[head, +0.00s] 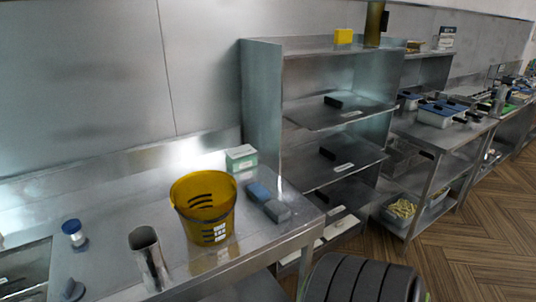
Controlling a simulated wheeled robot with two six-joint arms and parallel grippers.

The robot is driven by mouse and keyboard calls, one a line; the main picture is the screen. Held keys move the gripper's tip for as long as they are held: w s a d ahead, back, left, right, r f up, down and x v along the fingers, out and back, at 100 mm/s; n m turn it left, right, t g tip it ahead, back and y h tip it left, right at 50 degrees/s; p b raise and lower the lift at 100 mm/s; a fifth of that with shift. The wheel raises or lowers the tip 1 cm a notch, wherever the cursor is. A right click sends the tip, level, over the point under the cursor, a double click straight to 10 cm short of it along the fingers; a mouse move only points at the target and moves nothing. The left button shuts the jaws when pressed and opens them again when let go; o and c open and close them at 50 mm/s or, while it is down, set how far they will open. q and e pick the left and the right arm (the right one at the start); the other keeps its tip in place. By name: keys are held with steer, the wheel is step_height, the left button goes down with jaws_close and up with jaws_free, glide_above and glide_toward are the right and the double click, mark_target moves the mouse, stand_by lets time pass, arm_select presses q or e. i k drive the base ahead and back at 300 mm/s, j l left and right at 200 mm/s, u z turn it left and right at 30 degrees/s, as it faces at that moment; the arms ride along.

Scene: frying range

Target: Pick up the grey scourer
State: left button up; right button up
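A grey block that looks like the grey scourer (278,211) lies on the steel table (110,208), near its right end. A blue block (259,193) lies directly behind it, so close that I cannot tell whether they touch. A yellow bucket (203,210) stands to their left. Neither of my grippers shows in the head view.
A green and white box (241,158) stands behind the blocks. A steel cylinder (149,258) and a blue-topped container (74,233) stand left of the bucket. A shelf unit (262,95) rises behind the table's right end. Wooden floor (480,235) is open at right.

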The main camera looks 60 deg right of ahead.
mark_target(276, 209)
steer(key=l+z, duration=0.2)
steer(key=z, duration=1.8)
steer(key=i, duration=0.65)
steer(key=k+j+z, duration=0.25)
steer(key=j, duration=0.15)
